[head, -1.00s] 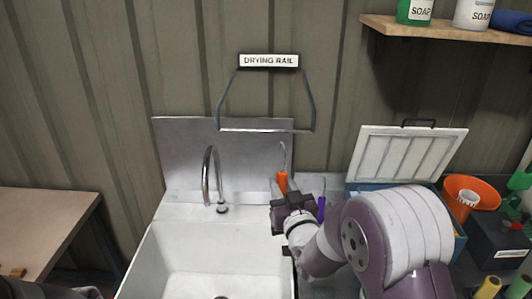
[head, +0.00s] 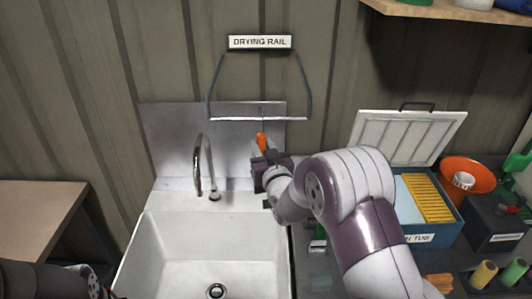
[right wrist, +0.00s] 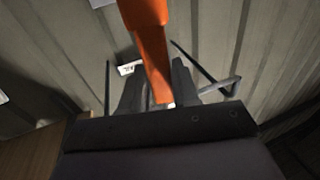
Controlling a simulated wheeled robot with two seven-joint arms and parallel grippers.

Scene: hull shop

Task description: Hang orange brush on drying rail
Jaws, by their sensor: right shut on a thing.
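The orange brush (head: 262,142) is upright in my right gripper (head: 262,165), its handle showing above the jaws. In the right wrist view the orange handle (right wrist: 150,45) runs between the two dark fingers of the right gripper (right wrist: 158,88), shut on it. The drying rail (head: 235,119) is a thin bar hung from two side rods under its sign on the wall. The brush top is just below the bar in the head view; I cannot tell whether its thin hook touches the bar. The rail frame also shows in the right wrist view (right wrist: 215,88). My left gripper is not seen.
A white sink (head: 165,255) with a tap (head: 198,165) and metal splashback (head: 165,125) lies below the rail. At right are an open blue tub (head: 440,243), an orange funnel (head: 482,172) and a dark box (head: 495,232). A wooden table (head: 40,215) is at left. Space around the rail is clear.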

